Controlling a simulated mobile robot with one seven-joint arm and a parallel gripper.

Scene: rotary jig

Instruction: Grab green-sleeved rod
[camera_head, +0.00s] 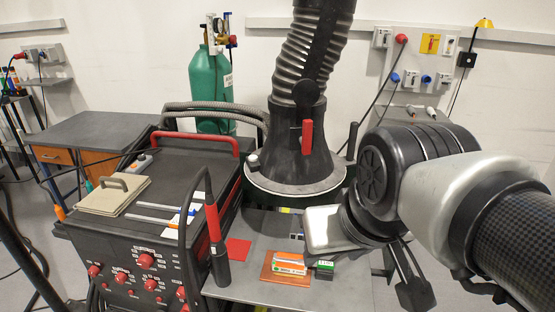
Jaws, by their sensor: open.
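I cannot make out a rod with a green sleeve in this view. Thin rods (160,211) with white and blue parts lie on top of the black machine, but no green sleeve shows on them. My gripper (413,288) shows only partly at the lower right, as dark linkage bars and a dark fingertip below my arm's black joint. It is open, with nothing seen in it. It hangs to the right of the small grey table (345,291). My arm hides part of that table and what lies behind it.
The black machine (130,240) with red knobs stands at left, a beige pad (113,194) on top. A red-and-black upright handle (215,235) rises beside it. Orange and green boxes (288,265) lie on the grey table. A ribbed extraction hood (303,150) hangs behind; a green cylinder (210,90) stands further back.

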